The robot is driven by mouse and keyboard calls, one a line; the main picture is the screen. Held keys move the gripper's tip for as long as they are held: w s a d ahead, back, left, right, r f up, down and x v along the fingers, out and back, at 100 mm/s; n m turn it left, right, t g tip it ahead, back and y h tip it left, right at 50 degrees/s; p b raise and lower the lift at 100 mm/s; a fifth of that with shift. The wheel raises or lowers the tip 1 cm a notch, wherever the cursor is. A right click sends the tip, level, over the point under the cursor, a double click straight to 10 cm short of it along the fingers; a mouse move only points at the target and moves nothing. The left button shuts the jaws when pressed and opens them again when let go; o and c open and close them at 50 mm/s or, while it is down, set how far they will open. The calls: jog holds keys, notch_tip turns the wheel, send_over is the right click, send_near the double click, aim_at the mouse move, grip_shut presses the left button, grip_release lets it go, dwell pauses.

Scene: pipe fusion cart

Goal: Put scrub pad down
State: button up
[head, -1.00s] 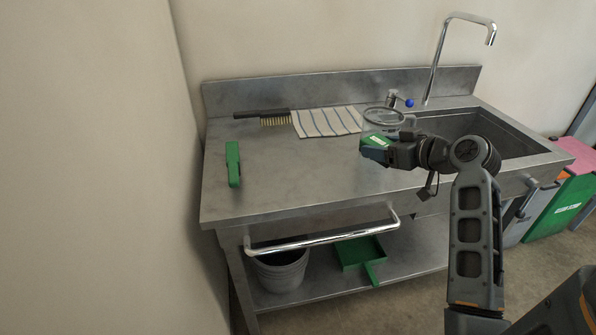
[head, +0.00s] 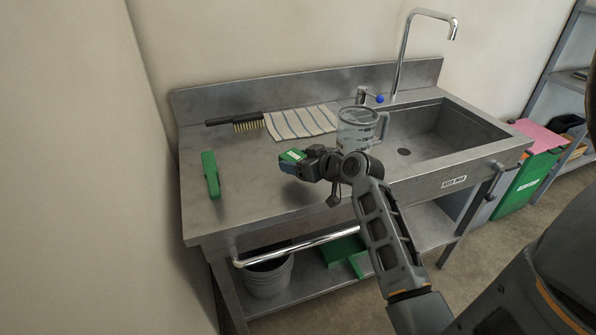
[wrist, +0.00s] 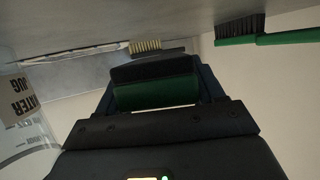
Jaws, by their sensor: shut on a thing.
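In the wrist view the pad (wrist: 155,93) shows as a green block with a dark layer, between the two fingers. The worktop (wrist: 120,15) fills the top of that view, and the pad looks apart from it. The exact gap is hard to tell.
A clear jug (head: 357,128) stands right of my gripper, before the sink (head: 430,130) and tap. A striped cloth (head: 300,122) and a black-handled brush (head: 235,120) lie at the back. A green-handled brush (head: 211,175) lies at left. The worktop between is clear.

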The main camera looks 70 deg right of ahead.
aim_at(298, 181)
jog(key=shift+f, duration=2)
jog(key=shift+f, duration=0.1)
jog(key=o, duration=1.1)
